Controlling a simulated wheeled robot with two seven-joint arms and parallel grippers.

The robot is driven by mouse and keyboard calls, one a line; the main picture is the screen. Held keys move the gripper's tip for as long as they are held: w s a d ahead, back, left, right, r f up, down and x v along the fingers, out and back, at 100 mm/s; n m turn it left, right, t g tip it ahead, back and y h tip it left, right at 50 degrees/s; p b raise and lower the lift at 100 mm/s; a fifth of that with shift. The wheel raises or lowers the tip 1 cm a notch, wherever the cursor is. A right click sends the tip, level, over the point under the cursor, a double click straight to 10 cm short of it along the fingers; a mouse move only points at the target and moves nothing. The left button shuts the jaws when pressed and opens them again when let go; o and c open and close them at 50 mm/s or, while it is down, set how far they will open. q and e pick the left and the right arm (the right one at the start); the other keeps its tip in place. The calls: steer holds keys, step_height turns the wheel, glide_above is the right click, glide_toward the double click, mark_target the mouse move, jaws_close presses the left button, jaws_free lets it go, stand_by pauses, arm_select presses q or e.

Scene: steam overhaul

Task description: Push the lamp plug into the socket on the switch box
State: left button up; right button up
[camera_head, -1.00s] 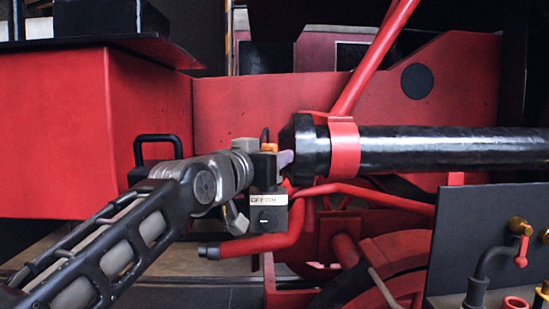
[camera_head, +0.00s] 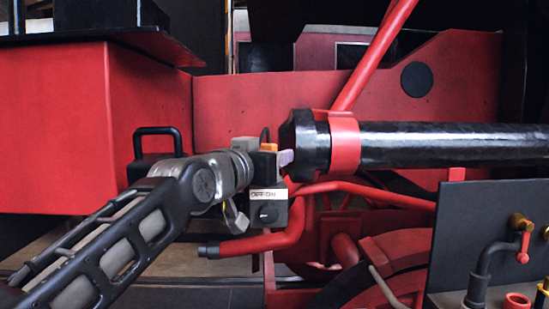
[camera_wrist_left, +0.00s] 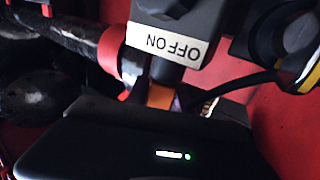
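My left gripper (camera_head: 276,158) is beside the switch box, at its upper side in the head view. It is shut on the lamp plug, whose orange part (camera_head: 268,147) shows between the fingers; the orange also shows in the left wrist view (camera_wrist_left: 160,96). The dark switch box (camera_head: 268,212) carries a white OFF ON label and a round knob; it also shows in the left wrist view (camera_wrist_left: 178,18). A dark piece bridges the orange part and the box. The socket opening is hidden, so I cannot tell how deep the plug sits. My right gripper is out of view.
A thick black cylinder (camera_head: 440,146) with a red collar lies just right of the gripper. Red pipes (camera_head: 270,242) run below and behind the box. A dark panel with valves (camera_head: 470,225) stands at lower right. A thin black cable (camera_wrist_left: 235,84) runs beside the plug.

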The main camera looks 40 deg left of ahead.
arm_select(q)
steer(key=o, duration=0.5)
steer(key=shift+r, duration=0.4)
step_height(320, 180, up, 9)
steer(key=shift+r+p, duration=0.15)
steer(key=shift+p, duration=0.6)
